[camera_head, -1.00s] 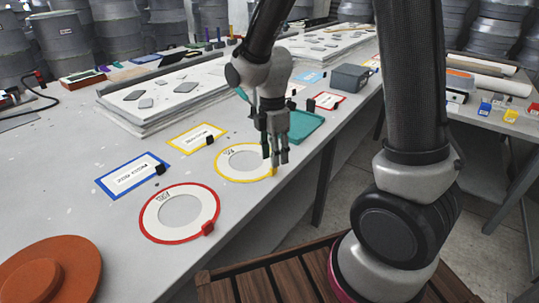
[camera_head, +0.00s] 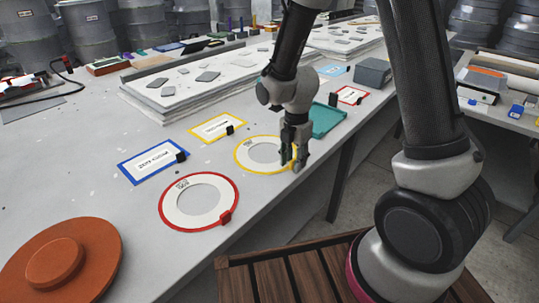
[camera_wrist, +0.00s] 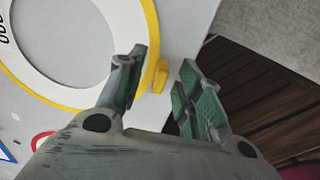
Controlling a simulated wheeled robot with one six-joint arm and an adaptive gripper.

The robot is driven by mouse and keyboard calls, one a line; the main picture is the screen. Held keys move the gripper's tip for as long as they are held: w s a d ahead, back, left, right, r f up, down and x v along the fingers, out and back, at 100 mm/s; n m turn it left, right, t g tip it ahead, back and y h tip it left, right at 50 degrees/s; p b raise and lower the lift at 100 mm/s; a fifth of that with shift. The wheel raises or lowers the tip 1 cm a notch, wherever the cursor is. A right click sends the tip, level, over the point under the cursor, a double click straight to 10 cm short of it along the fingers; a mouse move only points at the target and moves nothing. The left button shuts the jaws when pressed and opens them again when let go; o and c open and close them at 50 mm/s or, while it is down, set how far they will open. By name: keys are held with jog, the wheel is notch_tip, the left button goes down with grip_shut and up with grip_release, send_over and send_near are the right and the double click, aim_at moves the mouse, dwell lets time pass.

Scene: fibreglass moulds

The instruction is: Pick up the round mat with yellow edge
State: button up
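The round mat with the yellow edge (camera_head: 254,168) lies flat on the grey table. It is a white ring with an open centre and a yellow rim. In the wrist view, part of the mat (camera_wrist: 112,78) fills the upper left, with a small yellow tab (camera_wrist: 161,78) on its rim. My gripper (camera_head: 292,165) points down at the mat's right edge, near the table's front edge, and hides part of the rim. In the wrist view, its green-padded fingers (camera_wrist: 163,63) are apart, with the tab showing in the gap. I cannot tell whether they touch it.
A red-edged round mat (camera_head: 178,213) lies nearer me. A blue-framed card (camera_head: 153,162) and a yellow-framed card (camera_head: 218,128) lie behind. A teal tray (camera_head: 328,121) sits close beyond my gripper. An orange disc (camera_head: 95,262) is front left.

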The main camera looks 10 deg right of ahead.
jog(key=shift+f, duration=0.25)
grip_shut()
